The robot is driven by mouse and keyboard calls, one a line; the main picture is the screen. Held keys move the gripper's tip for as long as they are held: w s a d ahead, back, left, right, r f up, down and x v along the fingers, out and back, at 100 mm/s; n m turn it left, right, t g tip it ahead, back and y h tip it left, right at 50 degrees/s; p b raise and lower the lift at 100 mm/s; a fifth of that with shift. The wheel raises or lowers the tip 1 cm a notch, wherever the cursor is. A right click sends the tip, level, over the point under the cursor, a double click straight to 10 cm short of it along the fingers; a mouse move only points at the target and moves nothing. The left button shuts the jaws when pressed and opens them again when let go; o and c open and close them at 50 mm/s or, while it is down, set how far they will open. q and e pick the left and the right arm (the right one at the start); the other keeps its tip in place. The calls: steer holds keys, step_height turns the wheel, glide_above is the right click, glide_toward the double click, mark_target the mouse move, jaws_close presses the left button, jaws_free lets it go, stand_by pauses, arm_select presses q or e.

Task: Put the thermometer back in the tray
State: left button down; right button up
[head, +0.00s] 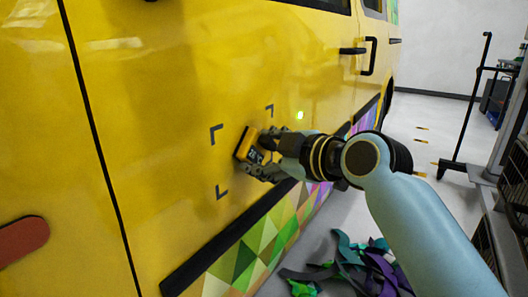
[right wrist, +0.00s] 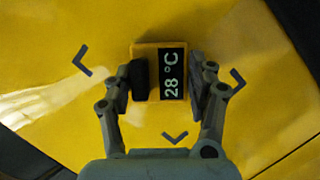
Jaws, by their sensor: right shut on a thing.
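The thermometer (head: 249,146) is a small yellow device with a black display. In the right wrist view the thermometer (right wrist: 148,58) shows its display reading 28 °C. My right gripper (head: 262,157) is shut on it, one finger on each side, and holds it at the yellow van panel (head: 170,120). I cannot tell whether the thermometer touches the panel. The right gripper also shows in the right wrist view (right wrist: 164,82), with the fingers along the thermometer's sides. My left gripper is not in view. I cannot make out the tray for certain in either view.
Dark corner marks (head: 216,134) on the van panel surround the thermometer. Coloured vinyl scraps (head: 365,265) lie in a heap on the floor below. A dark stand (head: 467,120) and a shelved cart (head: 508,185) stand at the right. The floor between van and cart looks mostly open.

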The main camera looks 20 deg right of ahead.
steer(key=c, duration=0.3)
steer(key=shift+s+d, duration=0.35)
steer(key=shift+s, duration=0.1)
steer(key=shift+d+p, duration=0.1)
steer(key=shift+p, duration=0.2)
